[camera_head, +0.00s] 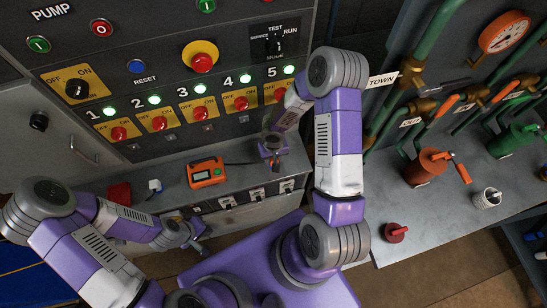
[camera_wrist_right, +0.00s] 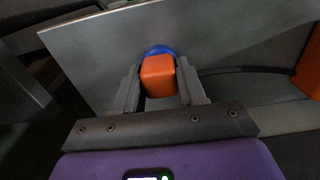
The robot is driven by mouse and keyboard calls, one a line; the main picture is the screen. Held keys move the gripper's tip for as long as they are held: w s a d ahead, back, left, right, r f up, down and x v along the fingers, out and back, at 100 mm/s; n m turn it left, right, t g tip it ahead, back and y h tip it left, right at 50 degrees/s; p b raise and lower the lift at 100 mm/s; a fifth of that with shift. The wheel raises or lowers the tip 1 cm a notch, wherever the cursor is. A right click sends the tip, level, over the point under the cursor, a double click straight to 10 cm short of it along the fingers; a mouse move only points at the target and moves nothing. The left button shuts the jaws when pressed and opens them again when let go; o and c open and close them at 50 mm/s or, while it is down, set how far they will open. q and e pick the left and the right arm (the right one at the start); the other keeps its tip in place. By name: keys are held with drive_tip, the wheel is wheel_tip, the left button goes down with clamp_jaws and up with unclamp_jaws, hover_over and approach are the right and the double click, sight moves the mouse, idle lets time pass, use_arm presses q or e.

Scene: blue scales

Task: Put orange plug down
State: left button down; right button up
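The orange plug (camera_wrist_right: 158,77) sits between the two fingers of my right gripper (camera_wrist_right: 159,88), with a blue round part just behind it. The fingers press against its sides. In the head view my right gripper (camera_head: 276,164) is low over the grey bench (camera_head: 240,181), below the numbered panel; the plug is mostly hidden there. I cannot tell whether the plug touches the bench. An orange meter (camera_head: 206,172) lies on the bench left of the right gripper, with a dark cable running toward it. My left gripper (camera_head: 198,238) is in front of the bench, its fingers small and unclear.
A red box (camera_head: 119,194) and a white plug (camera_head: 154,185) are on the bench at left. The control panel (camera_head: 150,70) rises behind. Pipes and valves, an orange pump (camera_head: 427,165) and a white cup (camera_head: 487,198) occupy the right-hand counter.

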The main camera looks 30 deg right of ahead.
drive_tip(key=o, duration=0.4)
drive_tip(key=shift+o, duration=0.2)
drive_tip(key=shift+r, duration=0.1)
wheel_tip(320, 180, up, 11)
drive_tip(key=p, duration=0.2)
drive_tip(key=s+a+f+y, duration=0.4)
drive_tip(key=s+a+f, duration=0.7)
drive_tip(key=a, duration=0.2)
drive_tip(key=shift+f+t, duration=0.25)
drive_tip(key=shift+t, duration=0.05)
drive_tip(key=shift+f, duration=0.1)
